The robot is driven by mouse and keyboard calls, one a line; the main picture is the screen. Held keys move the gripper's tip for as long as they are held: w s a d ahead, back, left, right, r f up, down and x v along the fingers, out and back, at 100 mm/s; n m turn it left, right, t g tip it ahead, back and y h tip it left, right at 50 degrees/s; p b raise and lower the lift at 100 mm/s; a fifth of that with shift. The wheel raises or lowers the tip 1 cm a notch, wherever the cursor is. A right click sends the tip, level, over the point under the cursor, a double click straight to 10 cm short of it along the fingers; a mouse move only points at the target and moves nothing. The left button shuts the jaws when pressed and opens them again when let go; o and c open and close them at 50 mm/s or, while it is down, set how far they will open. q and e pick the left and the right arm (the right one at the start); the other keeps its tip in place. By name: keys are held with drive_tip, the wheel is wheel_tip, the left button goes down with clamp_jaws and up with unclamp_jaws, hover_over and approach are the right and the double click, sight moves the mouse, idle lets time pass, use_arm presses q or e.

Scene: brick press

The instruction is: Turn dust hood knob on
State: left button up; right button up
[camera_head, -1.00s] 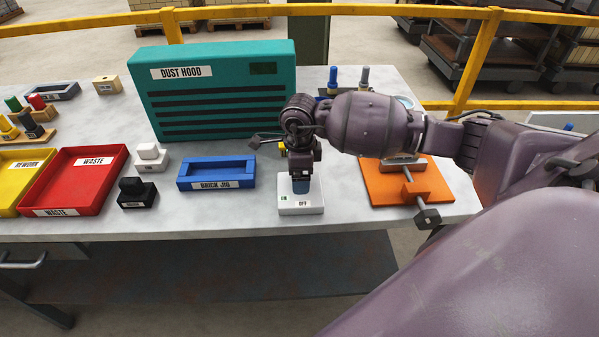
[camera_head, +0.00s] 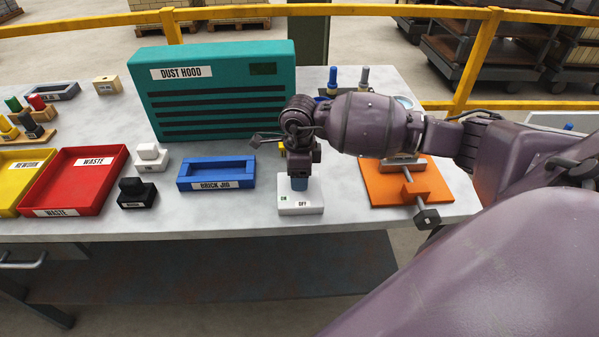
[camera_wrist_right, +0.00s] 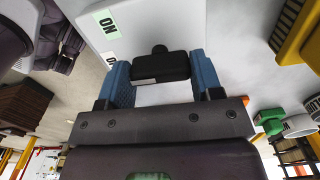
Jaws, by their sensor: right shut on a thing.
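The dust hood (camera_head: 220,95) is a large teal box with dark slots at the back of the table. Its switch box (camera_head: 300,209) is a small white block at the table's front, with a green ON label on the left and OFF on the right. My right gripper (camera_head: 300,184) points down over this box. In the right wrist view, its blue fingers (camera_wrist_right: 162,80) stand on either side of a black knob (camera_wrist_right: 162,67) and are shut on it. The white box with the ON label (camera_wrist_right: 107,25) lies just beyond. The head view hides the knob. My left gripper is out of view.
A blue brick jig (camera_head: 216,185) is left of the switch box, and an orange plate with a clamp (camera_head: 380,190) is close on its right. Red (camera_head: 75,210) and yellow trays and small black and white blocks are farther left.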

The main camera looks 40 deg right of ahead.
drive_tip(key=m, duration=0.3)
drive_tip(key=shift+r, duration=0.1)
drive_tip(key=m+p, duration=0.1)
drive_tip(key=m, duration=0.2)
drive_tip(key=shift+m, duration=0.3)
drive_tip(key=m+p, duration=0.1)
drive_tip(key=m, duration=0.2)
drive_tip(key=shift+m, duration=0.8)
drive_tip(key=o, duration=0.9)
